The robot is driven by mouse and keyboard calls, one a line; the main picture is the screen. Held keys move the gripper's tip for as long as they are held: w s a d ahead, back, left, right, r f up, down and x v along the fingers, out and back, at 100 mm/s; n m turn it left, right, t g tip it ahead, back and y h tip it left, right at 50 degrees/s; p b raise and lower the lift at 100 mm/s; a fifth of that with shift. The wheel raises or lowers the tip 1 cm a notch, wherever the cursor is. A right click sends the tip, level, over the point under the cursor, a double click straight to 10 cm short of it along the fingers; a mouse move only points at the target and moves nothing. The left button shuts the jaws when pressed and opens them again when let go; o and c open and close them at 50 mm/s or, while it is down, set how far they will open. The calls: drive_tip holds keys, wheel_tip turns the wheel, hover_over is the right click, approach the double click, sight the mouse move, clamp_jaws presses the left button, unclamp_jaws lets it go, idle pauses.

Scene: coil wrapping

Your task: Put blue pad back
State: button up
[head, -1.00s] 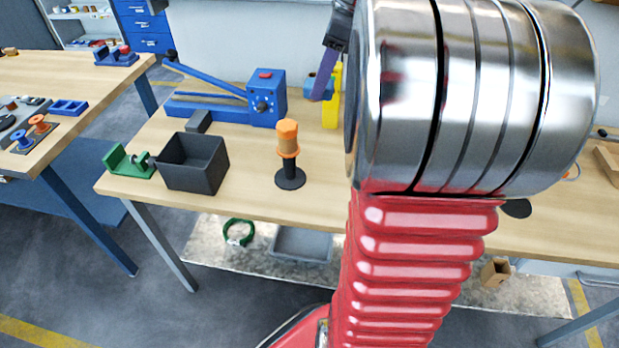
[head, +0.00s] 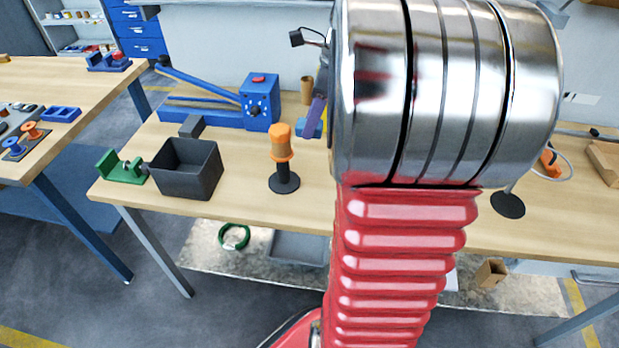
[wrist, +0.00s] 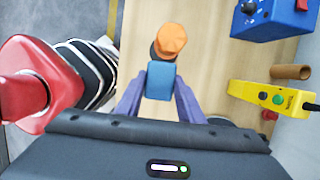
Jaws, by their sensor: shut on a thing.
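My gripper (wrist: 160,92) has purple fingers, shut on the blue pad (wrist: 161,80), a small block between the fingertips. In the head view one purple finger (head: 317,113) shows just left of my arm, with part of the blue pad beside it; my arm hides the rest. The pad appears held above the table (head: 235,203). An orange-topped post on a black round base (head: 281,145) stands upright on the table, left of the gripper; in the wrist view its orange top (wrist: 171,40) lies just beyond the pad.
A black open box (head: 187,170) and a green clamp (head: 121,168) stand at the table's left. A blue lever machine (head: 262,105) is behind. A yellow control box (wrist: 272,97) and a brown tube (wrist: 291,72) lie right in the wrist view. Table around the post is clear.

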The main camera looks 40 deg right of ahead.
wheel_tip(320, 180, down, 14)
drive_tip(key=shift+f, duration=0.2)
idle(0.4)
drive_tip(key=shift+f, duration=2.1)
drive_tip(key=shift+f, duration=0.25)
drive_tip(key=o, duration=1)
drive_tip(key=shift+r, duration=0.1)
drive_tip(key=v, duration=1.2)
drive_tip(key=shift+r, duration=0.2)
